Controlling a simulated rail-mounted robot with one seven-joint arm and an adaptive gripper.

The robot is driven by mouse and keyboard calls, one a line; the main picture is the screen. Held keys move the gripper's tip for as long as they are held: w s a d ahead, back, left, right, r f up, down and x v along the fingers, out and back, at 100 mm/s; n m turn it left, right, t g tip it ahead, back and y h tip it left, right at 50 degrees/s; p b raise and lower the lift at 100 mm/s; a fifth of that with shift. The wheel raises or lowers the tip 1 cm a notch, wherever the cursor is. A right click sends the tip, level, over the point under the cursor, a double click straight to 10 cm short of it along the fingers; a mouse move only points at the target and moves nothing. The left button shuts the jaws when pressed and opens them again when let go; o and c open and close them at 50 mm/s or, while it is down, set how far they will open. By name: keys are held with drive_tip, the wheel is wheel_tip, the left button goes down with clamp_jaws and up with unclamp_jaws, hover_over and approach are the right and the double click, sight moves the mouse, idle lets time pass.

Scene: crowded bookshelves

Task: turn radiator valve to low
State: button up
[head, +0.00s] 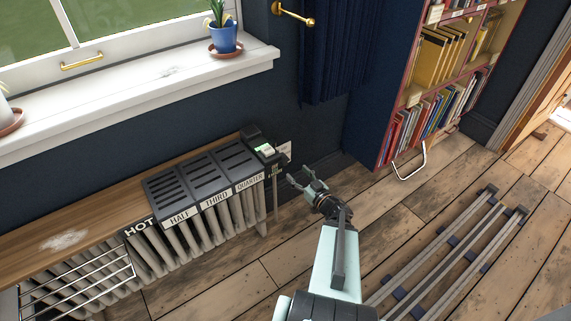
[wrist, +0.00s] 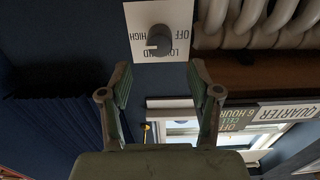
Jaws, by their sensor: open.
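The radiator valve is a dark round knob (wrist: 160,38) on a white plate (wrist: 143,22) in the wrist view.
Dark slatted boxes (head: 217,169) labelled HALF, THIRD and QUARTER stand at the radiator's top. A black device (head: 262,146) sits at their right end, close to the plate. A bookshelf (head: 385,125) stands right, metal rails (head: 455,250) run along the floor.

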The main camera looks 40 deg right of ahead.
sight(287, 163)
drive_tip(key=w, duration=0.8)
drive_tip(key=shift+w+d, duration=0.25)
drive_tip(key=shift+d, duration=0.1)
drive_tip(key=c, duration=1.1)
